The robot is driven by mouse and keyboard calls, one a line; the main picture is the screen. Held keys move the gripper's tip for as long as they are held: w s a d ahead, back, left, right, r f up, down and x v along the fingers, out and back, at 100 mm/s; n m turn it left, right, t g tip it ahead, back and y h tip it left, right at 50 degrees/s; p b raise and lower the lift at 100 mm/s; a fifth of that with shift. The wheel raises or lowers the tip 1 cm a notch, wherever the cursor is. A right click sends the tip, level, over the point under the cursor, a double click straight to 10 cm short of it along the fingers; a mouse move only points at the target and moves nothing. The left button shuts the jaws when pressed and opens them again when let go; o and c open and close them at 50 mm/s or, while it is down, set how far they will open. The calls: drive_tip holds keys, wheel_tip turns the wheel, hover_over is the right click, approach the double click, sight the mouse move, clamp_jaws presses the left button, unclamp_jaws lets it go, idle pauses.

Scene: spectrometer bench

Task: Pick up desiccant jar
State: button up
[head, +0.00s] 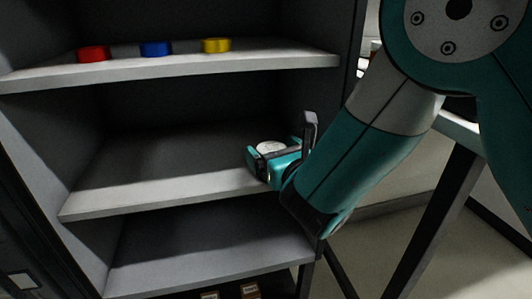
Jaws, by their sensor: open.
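A pale round top (270,147), likely the lid of the desiccant jar, shows at the right part of the middle shelf (140,197). The body below it is mostly hidden by my gripper. My gripper (281,146) is open, with one finger on the left of the pale top and the other, upright and dark, on the right. I cannot tell whether either finger touches it.
Red (94,53), blue (156,48) and yellow (217,45) round items stand on the top shelf (180,65). The middle shelf is clear to the left of my gripper. The lower shelf (210,262) looks empty. Small boxes (250,291) show at the bottom.

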drive_tip(key=shift+w, duration=0.2)
drive_tip(key=shift+a, duration=0.15)
drive_tip(key=c, duration=1)
drive_tip(key=shift+c, duration=0.2)
